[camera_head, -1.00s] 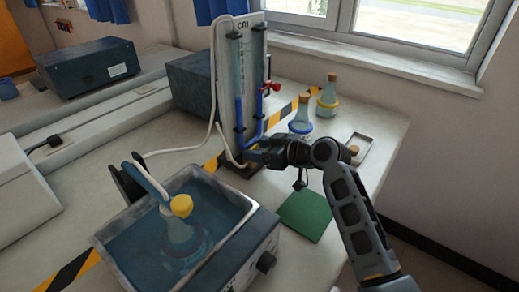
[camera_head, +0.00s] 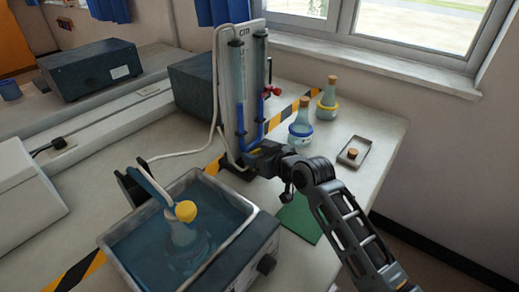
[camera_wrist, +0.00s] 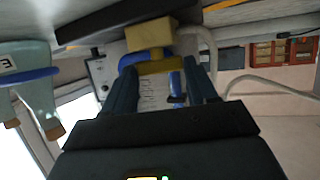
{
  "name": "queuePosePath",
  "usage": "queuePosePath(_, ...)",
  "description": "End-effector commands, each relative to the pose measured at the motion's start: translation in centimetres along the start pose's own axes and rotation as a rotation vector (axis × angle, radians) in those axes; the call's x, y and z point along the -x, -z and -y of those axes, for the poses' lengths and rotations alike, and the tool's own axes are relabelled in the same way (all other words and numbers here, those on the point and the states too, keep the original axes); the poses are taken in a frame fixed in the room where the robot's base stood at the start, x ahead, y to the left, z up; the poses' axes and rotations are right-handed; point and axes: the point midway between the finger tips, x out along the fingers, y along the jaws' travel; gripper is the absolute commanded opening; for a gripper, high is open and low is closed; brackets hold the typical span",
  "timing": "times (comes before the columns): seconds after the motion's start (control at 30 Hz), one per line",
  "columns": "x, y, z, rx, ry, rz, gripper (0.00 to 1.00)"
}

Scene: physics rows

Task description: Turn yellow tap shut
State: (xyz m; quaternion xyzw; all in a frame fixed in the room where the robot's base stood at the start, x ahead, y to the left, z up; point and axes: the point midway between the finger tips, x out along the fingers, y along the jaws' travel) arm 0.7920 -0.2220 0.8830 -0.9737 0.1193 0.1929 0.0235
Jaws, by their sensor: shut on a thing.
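The manometer (camera_head: 243,85) stands upright at the back of the bench, marked "cm", with blue liquid in its two tubes. My gripper (camera_head: 252,156) is at its foot and hides most of that spot in the head view. In the wrist view my gripper (camera_wrist: 162,78) has its two dark fingers closed on the yellow tap (camera_wrist: 160,67). A larger yellow block (camera_wrist: 150,34) shows just beyond the tap. A red tap (camera_head: 271,88) sits higher on the manometer's right side.
A water bath (camera_head: 105,238) holding a yellow-capped flask (camera_head: 185,236) stands left of my arm. A blue-collared bottle (camera_head: 301,128), a yellow-collared bottle (camera_head: 328,100) and a small tray (camera_head: 346,162) with a cork are on the right. A green mat (camera_head: 298,218) lies under my arm.

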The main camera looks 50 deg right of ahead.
Motion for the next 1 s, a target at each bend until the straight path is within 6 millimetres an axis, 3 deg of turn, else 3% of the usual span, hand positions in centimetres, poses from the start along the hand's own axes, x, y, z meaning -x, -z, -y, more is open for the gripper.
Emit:
queuePosePath(0.43,-0.05,-0.05,0.45,-0.075,-0.185,0.002,0.27)
queuePosePath(1.0,-0.09,-0.09,0.61,-0.097,-0.231,0.003,0.27)
